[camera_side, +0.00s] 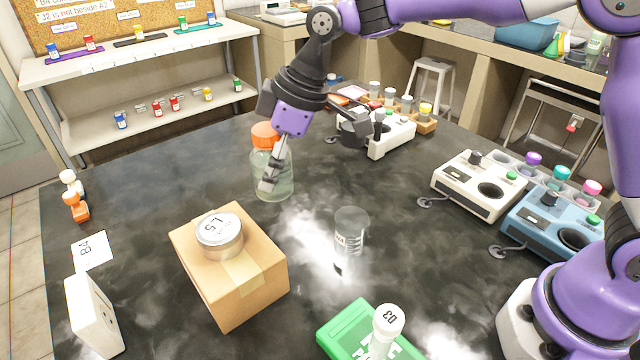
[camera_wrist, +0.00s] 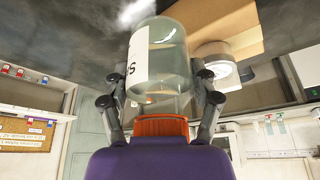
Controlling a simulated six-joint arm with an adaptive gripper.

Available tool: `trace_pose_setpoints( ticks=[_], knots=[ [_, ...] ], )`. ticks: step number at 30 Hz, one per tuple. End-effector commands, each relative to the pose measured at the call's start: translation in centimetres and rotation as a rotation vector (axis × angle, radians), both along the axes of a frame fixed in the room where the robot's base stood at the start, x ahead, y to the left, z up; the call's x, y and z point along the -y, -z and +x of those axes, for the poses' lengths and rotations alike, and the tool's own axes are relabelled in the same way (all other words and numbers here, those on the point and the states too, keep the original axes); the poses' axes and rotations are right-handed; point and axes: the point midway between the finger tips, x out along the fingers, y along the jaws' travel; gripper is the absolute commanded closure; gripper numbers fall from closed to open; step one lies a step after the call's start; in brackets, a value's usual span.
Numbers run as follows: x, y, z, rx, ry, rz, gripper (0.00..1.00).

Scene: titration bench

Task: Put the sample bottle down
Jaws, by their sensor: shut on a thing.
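The sample bottle (camera_side: 273,181) is clear, with an orange cap (camera_side: 265,134), and stands upright at the middle of the dark bench in the side view. My gripper (camera_side: 270,180) reaches down to it from above right and is shut on its body. In the wrist view the bottle (camera_wrist: 160,60) lies between both fingers, with a white label on its side and the orange cap (camera_wrist: 160,126) close to my palm. Its base looks at or very near the bench top; I cannot tell whether it touches.
A cardboard box (camera_side: 245,280) with a round tin (camera_side: 219,233) stands in front of the bottle. A clear beaker (camera_side: 350,232) stands to the right. White and blue stirrers (camera_side: 470,200) are further right. A green case (camera_side: 345,330) lies at the front.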

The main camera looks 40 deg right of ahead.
Motion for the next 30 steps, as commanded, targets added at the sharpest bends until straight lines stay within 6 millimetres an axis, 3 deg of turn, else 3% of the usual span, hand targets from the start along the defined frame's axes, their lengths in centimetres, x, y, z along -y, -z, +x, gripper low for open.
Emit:
trace_pose_setpoints(
  ticks=[9,15,19,25,30],
  knots=[
    [5.2,4.5,4.9,-0.002,0.002,0.0,0.81],
    [7.6,6.4,7.3,0.0,-0.002,0.001,0.81],
    [8.0,7.1,7.6,0.0,-0.004,0.001,0.81],
    [8.0,10.2,7.6,-0.003,-0.004,0.001,0.81],
    [8.0,10.8,7.6,0.002,-0.004,0.0,0.81]
  ],
)
